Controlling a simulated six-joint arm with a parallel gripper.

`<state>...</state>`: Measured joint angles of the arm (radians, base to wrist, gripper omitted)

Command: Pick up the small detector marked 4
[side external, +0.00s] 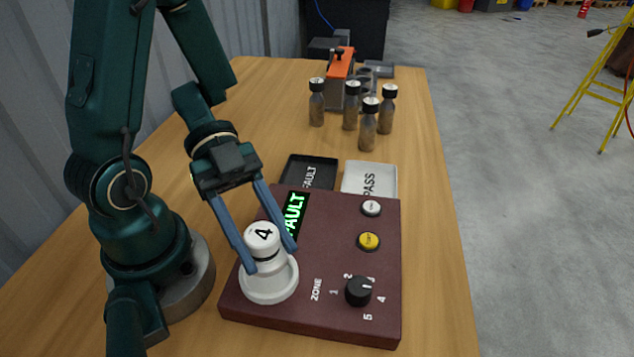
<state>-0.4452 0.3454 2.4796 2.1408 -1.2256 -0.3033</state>
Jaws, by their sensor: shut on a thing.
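The small white detector marked 4 (263,236) stands upright in the round white base (269,286) at the left of the maroon test panel (330,290). My gripper (268,258) reaches down from above, with its two blue fingers shut on the detector's sides. The detector's lower end is hidden in or behind the base, so I cannot tell whether it is seated or slightly raised. The panel's display (294,214) shows "FAULT" in green.
The panel also carries a yellow button (368,241), a white button (371,208) and a black zone knob (358,291). Behind it lie a black FAULT tray (296,170) and a white PASS tray (357,180). Several dark-capped bottles (369,125) stand farther back.

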